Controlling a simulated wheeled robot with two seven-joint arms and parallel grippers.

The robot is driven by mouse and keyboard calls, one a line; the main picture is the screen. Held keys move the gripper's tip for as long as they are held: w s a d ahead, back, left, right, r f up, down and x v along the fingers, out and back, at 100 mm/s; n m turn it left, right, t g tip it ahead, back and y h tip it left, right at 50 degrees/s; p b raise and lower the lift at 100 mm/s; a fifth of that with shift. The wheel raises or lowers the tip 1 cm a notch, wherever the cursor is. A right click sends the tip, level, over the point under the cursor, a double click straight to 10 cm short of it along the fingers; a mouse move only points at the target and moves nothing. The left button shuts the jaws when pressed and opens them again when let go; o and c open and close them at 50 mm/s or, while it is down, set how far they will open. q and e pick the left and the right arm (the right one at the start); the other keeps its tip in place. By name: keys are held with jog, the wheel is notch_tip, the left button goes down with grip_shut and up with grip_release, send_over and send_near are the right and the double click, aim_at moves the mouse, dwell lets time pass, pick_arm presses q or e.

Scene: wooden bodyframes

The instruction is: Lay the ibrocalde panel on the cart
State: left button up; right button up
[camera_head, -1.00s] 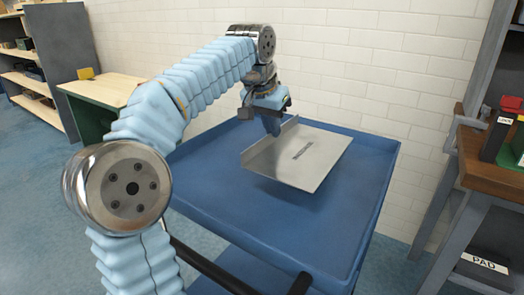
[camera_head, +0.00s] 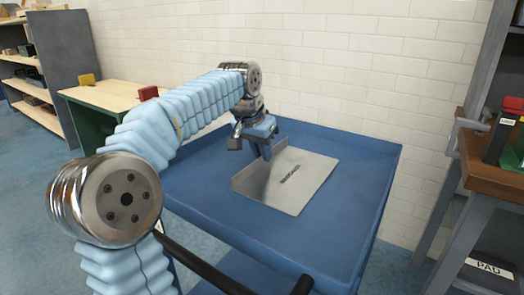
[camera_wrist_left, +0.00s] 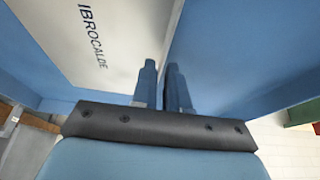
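The ibrocalde panel (camera_head: 305,182) is a flat grey metal sheet with an upright flange along its left and far side and a dark printed label. It lies roughly level over the blue tray top of the cart (camera_head: 345,235), well inside the rim. Whether its underside touches the tray is hard to tell. My left gripper (camera_head: 265,152) is at the flange, pointing down. In the left wrist view the two fingers (camera_wrist_left: 161,88) are close together with the flange between them, and the panel's face (camera_wrist_left: 110,30) reads IBROCALDE. My right gripper is not in view.
A wooden bench (camera_head: 480,165) with red and green items stands at the right, near the cart. A wood-topped table (camera_head: 108,95) with small blocks and a shelf unit (camera_head: 30,75) are at the left. A white brick wall (camera_head: 330,60) is behind the cart.

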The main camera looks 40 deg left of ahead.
pick_arm(q)
jog(key=shift+o, duration=0.9)
jog(key=p+v, duration=0.2)
jog(key=v, duration=1)
jog(key=shift+p, duration=0.3)
